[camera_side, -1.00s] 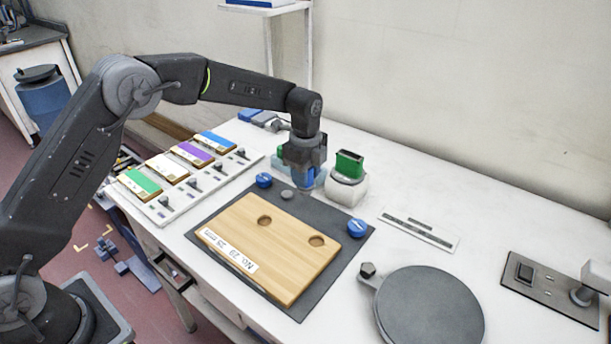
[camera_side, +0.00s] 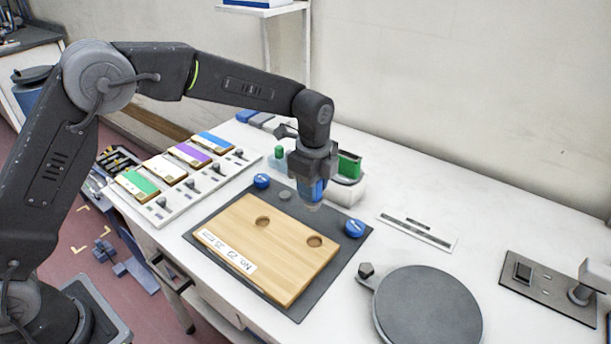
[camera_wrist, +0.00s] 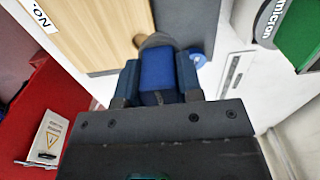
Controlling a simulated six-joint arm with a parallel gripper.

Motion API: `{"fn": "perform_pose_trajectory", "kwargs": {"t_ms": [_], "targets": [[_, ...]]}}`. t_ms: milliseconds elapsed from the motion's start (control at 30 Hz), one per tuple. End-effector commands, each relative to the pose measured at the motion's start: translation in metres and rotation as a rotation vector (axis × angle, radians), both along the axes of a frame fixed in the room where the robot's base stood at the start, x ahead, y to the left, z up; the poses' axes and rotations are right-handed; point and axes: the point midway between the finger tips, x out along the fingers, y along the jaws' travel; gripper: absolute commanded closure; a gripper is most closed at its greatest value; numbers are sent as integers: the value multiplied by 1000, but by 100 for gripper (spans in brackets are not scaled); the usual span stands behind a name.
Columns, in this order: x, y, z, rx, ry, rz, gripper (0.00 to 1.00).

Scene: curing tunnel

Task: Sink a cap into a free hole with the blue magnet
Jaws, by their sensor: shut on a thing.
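My gripper (camera_side: 313,184) is shut on the blue magnet (camera_side: 317,190), held upright above the back edge of the wooden board. In the wrist view the blue magnet (camera_wrist: 157,70) sits between the two fingers. A grey-brown round piece (camera_wrist: 155,41) shows just beyond its tip; I cannot tell whether it is a cap touching the magnet. The board (camera_side: 265,250) has a left hole (camera_side: 263,221) and a right hole (camera_side: 314,241); both look empty. A small grey disc (camera_side: 285,195) lies on the dark mat behind the board.
Two blue knobs (camera_side: 261,181) (camera_side: 355,228) flank the board on the dark mat (camera_side: 225,212). A white holder with a green block (camera_side: 349,166) stands close behind my gripper. A round grey plate (camera_side: 428,305) is at the front right. Colour-marked blocks stand on a panel at left.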

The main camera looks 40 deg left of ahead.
Motion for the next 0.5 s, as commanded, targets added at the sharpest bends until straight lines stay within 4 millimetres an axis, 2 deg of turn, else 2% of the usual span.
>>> {"fn": "perform_pose_trajectory", "kwargs": {"t_ms": [100, 200, 500], "targets": [[-22, -21, 9, 0, 0, -3, 95], [-33, -29, 13, 0, 0, 0, 95], [-36, -32, 6, 0, 1, 2, 95]]}}
